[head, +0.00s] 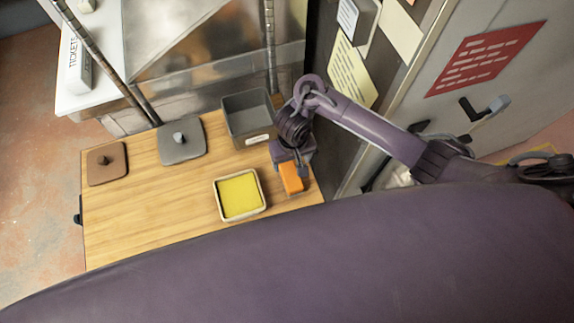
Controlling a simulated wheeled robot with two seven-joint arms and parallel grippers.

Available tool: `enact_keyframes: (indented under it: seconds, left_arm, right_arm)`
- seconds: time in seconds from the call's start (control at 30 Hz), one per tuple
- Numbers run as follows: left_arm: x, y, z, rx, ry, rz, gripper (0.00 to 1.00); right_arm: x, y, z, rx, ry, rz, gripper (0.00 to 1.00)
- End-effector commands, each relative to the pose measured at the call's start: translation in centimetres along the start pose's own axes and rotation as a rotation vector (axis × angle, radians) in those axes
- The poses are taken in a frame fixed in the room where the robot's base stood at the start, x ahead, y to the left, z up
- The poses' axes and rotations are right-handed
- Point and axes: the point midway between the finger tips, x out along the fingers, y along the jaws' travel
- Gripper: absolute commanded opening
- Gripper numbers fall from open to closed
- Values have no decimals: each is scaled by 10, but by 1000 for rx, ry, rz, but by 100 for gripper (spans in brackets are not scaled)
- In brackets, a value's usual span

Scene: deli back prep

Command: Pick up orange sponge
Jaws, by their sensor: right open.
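The orange sponge (291,178) is a small orange block on the right side of the wooden table, close to its right edge. My right gripper (300,168) is right at the sponge's far end, reaching down from above. It is open, and its fingers partly hide that end of the sponge. I cannot tell whether the fingers touch it. My left gripper is not in view.
A cream-rimmed tray with a yellow inside (262,206) sits left of the sponge. A grey open bin (232,135) stands behind it. A grey lid (181,153) and a brown lid (107,176) lie further left. The wooden table (150,215) is clear at front left.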

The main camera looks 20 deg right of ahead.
Motion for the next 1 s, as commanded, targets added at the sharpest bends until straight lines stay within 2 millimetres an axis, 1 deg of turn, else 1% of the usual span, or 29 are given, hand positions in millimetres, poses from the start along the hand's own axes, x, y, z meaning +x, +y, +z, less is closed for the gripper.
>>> enact_keyframes:
  seconds: [0.03,0.1,0.23,0.37,0.43,0.53,0.7,0.8,0.87,1.0]
  left_arm:
    - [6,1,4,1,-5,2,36]
    - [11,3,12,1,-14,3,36]
    - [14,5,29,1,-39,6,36]
    - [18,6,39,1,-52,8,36]
    - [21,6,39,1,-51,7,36]
    - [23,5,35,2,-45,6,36]
    - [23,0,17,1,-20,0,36]
    - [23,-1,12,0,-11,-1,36]
    - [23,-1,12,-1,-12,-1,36]
    - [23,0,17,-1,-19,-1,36]
  right_arm:
    - [10,0,2,0,-3,0,73]
    - [19,0,2,0,-4,1,73]
    - [32,-2,4,1,-4,0,73]
    - [51,-5,8,0,-5,1,73]
    - [61,-6,8,1,-3,1,73]
    - [70,-6,8,1,-2,1,73]
    - [73,-6,7,0,0,-1,73]
    - [72,-6,7,0,-1,-1,73]
    - [72,-6,7,0,-1,-1,66]
    - [72,-6,7,0,-1,-1,48]
